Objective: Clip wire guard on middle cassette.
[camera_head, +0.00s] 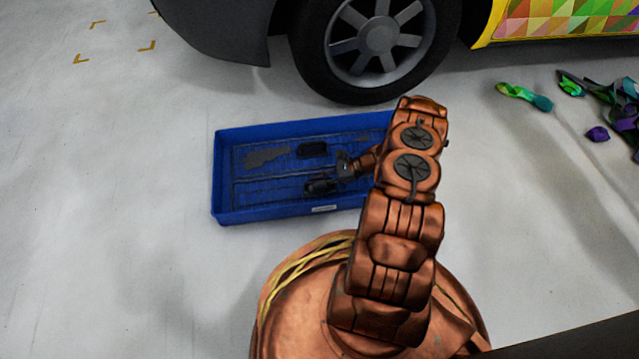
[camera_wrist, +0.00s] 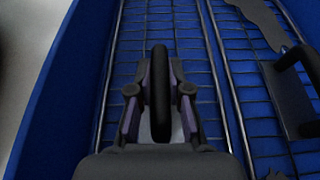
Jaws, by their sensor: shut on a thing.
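In the wrist view my gripper (camera_wrist: 160,92) is shut on a narrow black rounded piece (camera_wrist: 160,60), seen edge-on and standing upright between the two fingers. I cannot tell if this piece is the wire guard or a handle on a cassette. Its lower end is hidden. In the head view my gripper (camera_head: 329,184) is low inside the blue tray (camera_head: 226,215), at a dark piece near the front wall. A second dark piece with a black raised handle (camera_wrist: 311,70) lies to the right in the wrist view; in the head view it appears as a black block (camera_head: 312,149).
A flat grey jagged piece (camera_head: 264,157) lies in the tray. Wire mesh and rods (camera_wrist: 220,70) cover the tray floor. A vehicle wheel (camera_head: 378,38) stands behind the tray. Coloured scraps (camera_head: 600,100) lie at the right. The floor left of the tray is clear.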

